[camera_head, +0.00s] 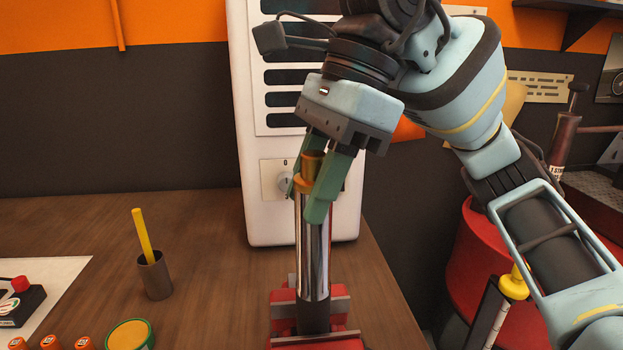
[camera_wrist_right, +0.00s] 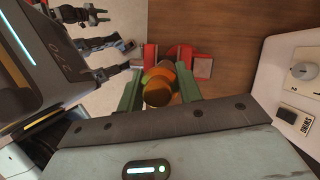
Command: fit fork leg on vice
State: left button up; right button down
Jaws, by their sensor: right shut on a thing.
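The fork leg (camera_head: 313,250) is a shiny chrome tube with a gold top and a dark lower end. It stands upright at the red vice (camera_head: 283,311), its lower end between the vice jaws. Whether the jaws grip it I cannot tell. My right gripper (camera_head: 318,190) is above the vice with its green fingers shut on the gold top of the fork leg. In the right wrist view the gold cap (camera_wrist_right: 158,90) sits between the two fingers, with the red vice (camera_wrist_right: 150,57) beyond it.
A white cabinet (camera_head: 257,215) with a knob stands close behind the fork leg. A brown cup (camera_head: 155,276) with a yellow stick, a round tin (camera_head: 130,335) and several orange caps (camera_head: 49,342) are on the wooden bench (camera_head: 205,225). A red drum (camera_head: 470,245) stands at the right.

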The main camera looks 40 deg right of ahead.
pick_arm(q)
jog(key=shift+f, duration=0.1)
pick_arm(e)
jog(key=shift+f, duration=0.1)
jog(key=c, duration=1)
grip_release()
jog(key=shift+o, duration=0.8)
jog(key=shift+f, duration=0.15)
jog(key=o, duration=0.4)
pick_arm(q)
jog(key=shift+s, duration=0.1)
pick_arm(e)
jog(key=shift+s+r+p, duration=0.1)
jog(key=shift+r+p, duration=0.65)
jog(key=shift+r, duration=0.65)
pick_arm(q)
jog(key=w+r+t+p, duration=0.1)
jog(key=w+r+p, duration=0.2)
jog(key=w+r, duration=0.3)
jog(key=shift+r+t, duration=0.4)
jog(key=shift+r, duration=0.4)
pick_arm(e)
jog(key=shift+r, duration=2.7)
